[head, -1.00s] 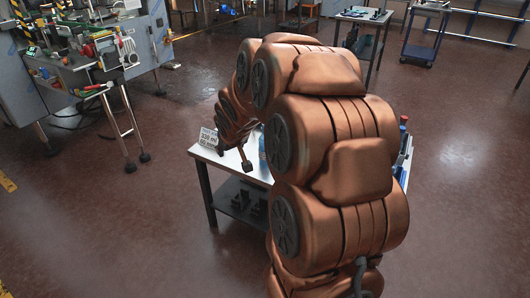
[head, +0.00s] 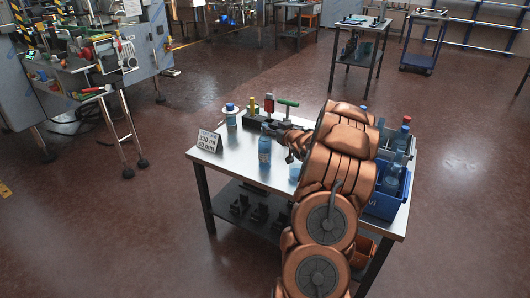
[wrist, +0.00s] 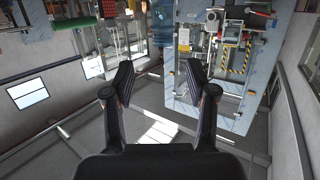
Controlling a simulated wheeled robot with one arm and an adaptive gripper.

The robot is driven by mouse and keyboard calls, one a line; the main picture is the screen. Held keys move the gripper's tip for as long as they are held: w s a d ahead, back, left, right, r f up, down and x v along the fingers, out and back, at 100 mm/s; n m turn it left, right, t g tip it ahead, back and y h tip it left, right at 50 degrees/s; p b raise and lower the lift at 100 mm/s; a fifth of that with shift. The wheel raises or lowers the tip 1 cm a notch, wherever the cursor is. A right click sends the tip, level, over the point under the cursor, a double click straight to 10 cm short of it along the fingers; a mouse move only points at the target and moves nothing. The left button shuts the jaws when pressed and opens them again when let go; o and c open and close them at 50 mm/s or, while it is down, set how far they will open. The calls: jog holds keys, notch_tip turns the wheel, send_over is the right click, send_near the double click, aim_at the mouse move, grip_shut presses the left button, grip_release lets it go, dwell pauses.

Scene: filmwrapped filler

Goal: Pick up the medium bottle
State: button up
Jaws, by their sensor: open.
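A blue bottle (head: 264,151) with a blue cap stands upright on the metal table (head: 231,163) in the head view. Another bottle (head: 231,117) stands farther back, with a pale disc at its top. A light blue object (head: 295,172) sits beside my arm, partly hidden. I cannot tell for sure which is the medium bottle. My gripper (wrist: 160,78) is open, with nothing between its fingers. In the wrist view a blue bottle (wrist: 162,27) shows beyond the fingertips, cut by the top edge. In the head view my gripper is near the standing bottle, partly hidden among the things behind.
A small sign (head: 207,141) stands at the table's left corner. A blue crate (head: 388,203) with bottles is on the right, partly behind my arm. The table's front left is clear.

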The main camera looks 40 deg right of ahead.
aim_at(265, 124)
jog(key=x, duration=0.3)
jog(key=f+p+x, duration=0.1)
jog(key=x, duration=0.2)
jog(key=shift+w+a+f, duration=0.1)
jog(key=shift+w+f, duration=0.05)
jog(key=shift+w, duration=0.65)
jog(key=shift+f, duration=0.1)
grip_shut()
dwell(0.4)
